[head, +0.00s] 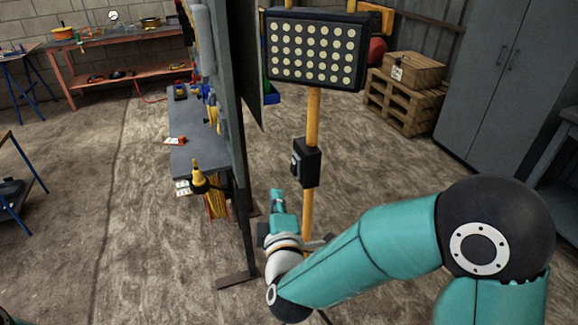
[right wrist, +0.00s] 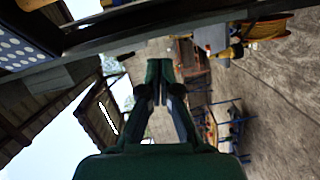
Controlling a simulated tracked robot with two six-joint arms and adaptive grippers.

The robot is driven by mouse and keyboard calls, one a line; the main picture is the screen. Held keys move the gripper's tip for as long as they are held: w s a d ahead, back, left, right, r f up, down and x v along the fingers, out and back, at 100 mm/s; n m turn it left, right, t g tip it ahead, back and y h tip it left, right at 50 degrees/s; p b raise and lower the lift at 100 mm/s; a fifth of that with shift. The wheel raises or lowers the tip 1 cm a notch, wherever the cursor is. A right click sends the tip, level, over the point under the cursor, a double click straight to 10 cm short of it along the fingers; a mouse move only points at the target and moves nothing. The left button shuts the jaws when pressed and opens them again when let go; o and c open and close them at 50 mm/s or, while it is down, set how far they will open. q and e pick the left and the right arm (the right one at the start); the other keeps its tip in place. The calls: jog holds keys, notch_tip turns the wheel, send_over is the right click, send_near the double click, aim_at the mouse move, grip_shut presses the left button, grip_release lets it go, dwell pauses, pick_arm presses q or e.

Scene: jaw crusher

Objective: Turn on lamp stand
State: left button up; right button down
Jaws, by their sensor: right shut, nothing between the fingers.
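The lamp stand has a dark lamp panel (head: 315,47) with rows of pale round lights, on a yellow pole (head: 312,118). I cannot tell whether the lights are lit. A black switch box (head: 308,164) with a light-coloured switch on its left side is fixed midway down the pole. My right gripper (head: 277,194) is shut and empty, a little below and left of the box, apart from it in the picture. In the right wrist view its closed fingers (right wrist: 159,75) point ahead, and the lamp panel (right wrist: 22,42) shows at the upper left. My left gripper is out of view.
A tall grey board (head: 231,120) stands close left of the pole and my gripper. Wooden pallets (head: 402,104) and a grey cabinet (head: 500,80) are at the back right. Floor right of the pole is clear.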

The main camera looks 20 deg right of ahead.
aim_at(295, 165)
jog(key=shift+r, duration=0.5)
jog(key=w+d+f+p, duration=0.1)
jog(key=w+d+p, duration=0.2)
jog(key=w+d, duration=0.3)
jog(key=x, duration=0.3)
jog(key=shift+w+a+p, duration=0.25)
jog(key=shift+w+p, duration=0.05)
jog(key=shift+w, duration=0.2)
